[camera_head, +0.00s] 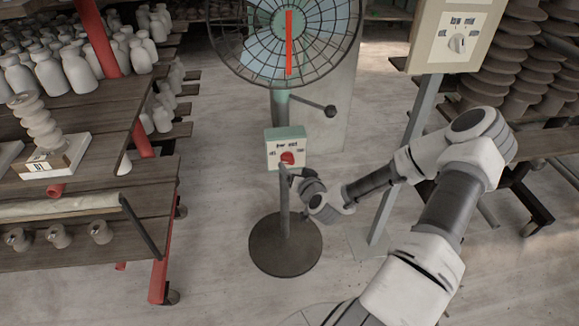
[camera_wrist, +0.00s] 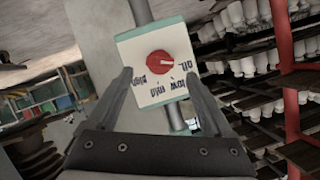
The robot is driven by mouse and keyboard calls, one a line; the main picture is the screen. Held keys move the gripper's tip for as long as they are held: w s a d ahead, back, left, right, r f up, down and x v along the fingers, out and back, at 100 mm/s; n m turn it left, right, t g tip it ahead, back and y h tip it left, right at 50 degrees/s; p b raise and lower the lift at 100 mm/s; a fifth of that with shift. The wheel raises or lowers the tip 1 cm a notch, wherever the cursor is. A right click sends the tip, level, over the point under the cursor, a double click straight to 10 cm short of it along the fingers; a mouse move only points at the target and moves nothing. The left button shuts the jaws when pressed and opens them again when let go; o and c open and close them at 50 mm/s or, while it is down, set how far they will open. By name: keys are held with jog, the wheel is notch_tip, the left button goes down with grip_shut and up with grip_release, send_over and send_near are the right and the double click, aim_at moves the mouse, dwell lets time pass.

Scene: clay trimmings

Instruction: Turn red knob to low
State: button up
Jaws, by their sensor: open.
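The red knob (camera_head: 287,158) sits on the front of a small cream and green control box (camera_head: 272,151) on the fan's stand. My gripper (camera_head: 291,170) is close in front of the box. In the wrist view my gripper (camera_wrist: 158,75) is open, its fingers on either side of the knob, apart from it.
The caged fan (camera_head: 285,35) stands above the box, on a round dark base (camera_head: 285,258). Shelves with pale bottles (camera_head: 78,70) are at left. Stacked brown pots are at right.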

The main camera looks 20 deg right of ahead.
aim_at(289, 162)
jog(key=shift+b+x, duration=0.45)
jog(key=shift+x, duration=2.3)
grip_shut()
jog(key=m+b, duration=0.1)
jog(key=b, duration=0.1)
jog(key=m+t+y+b, duration=0.1)
jog(key=m+b, duration=0.1)
jog(key=shift+d+f+y, duration=0.15)
jog(key=shift+f+y, duration=0.15)
jog(key=shift+s+m+t+y+b, duration=0.1)
jog(key=shift+m+t+y+b, duration=0.4)
jog(key=shift+m+b, duration=0.6)
jog(key=shift+r+m+t+b, duration=0.1)
jog(key=shift+m+t+b, duration=0.25)
jog(key=shift+m, duration=0.25)
